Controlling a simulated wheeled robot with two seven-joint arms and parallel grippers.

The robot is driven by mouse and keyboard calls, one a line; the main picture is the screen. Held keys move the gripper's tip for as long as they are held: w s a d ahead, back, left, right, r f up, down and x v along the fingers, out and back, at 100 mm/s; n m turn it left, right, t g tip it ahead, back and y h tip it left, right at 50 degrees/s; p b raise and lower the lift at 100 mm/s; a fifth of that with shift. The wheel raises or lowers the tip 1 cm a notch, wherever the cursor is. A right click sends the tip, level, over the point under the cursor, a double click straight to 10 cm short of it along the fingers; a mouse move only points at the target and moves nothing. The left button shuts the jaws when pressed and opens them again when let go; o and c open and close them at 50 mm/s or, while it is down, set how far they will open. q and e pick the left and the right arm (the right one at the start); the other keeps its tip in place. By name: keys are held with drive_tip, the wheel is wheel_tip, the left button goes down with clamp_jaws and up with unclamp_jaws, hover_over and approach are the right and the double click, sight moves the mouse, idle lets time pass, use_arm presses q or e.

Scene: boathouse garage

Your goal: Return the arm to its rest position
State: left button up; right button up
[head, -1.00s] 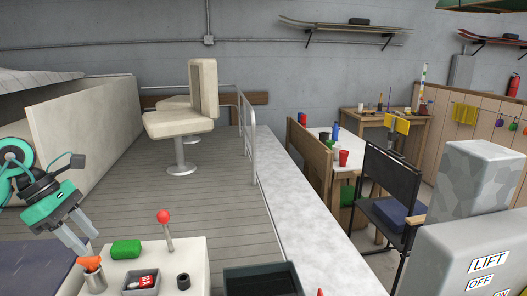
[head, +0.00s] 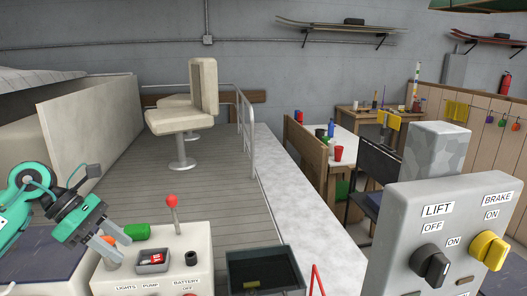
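My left arm comes in from the left edge. Its teal and grey gripper (head: 114,246) is above the left part of the white console (head: 188,272). The two grey fingers are apart, and I see nothing held between them. An orange-topped thing (head: 108,237) shows behind the fingers; whether they touch it cannot be told. My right gripper is not in view.
The console bears a red-knobbed lever (head: 172,202), a green object (head: 137,232) and a small tray (head: 141,268) with a red item. A dark bin (head: 235,279) stands right of it. A grey LIFT and BRAKE panel (head: 402,270) stands at right.

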use_arm(q)
drive_tip(key=d+r+n+t+h, duration=0.2)
drive_tip(key=d+n+t+h, duration=0.3)
drive_tip(key=d+h, duration=0.8)
drive_tip(key=s+a+f+m+t+y, duration=0.1)
drive_tip(key=a+f+m+t+y, duration=0.3)
drive_tip(key=f+m+y, duration=1)
drive_tip(key=a+f+m+t+y, duration=0.2)
drive_tip(key=f+m+t+y, duration=0.5)
drive_tip(key=m, duration=1.4)
drive_tip(key=s+d+f+n+g, duration=0.2)
drive_tip(key=s+f+n+g, duration=0.2)
drive_tip(key=s+f+g, duration=0.6)
drive_tip(key=s+d+f+n+g, duration=0.1)
drive_tip(key=s+f+n+g, duration=0.4)
drive_tip(key=s, duration=0.9)
wheel_tip(320, 180, down, 32)
drive_tip(key=m, duration=0.2)
drive_tip(key=s+a+f+g, duration=0.1)
drive_tip(key=s+a+f, duration=0.2)
drive_tip(key=s+f, duration=1.6)
drive_tip(key=shift+f, duration=0.35)
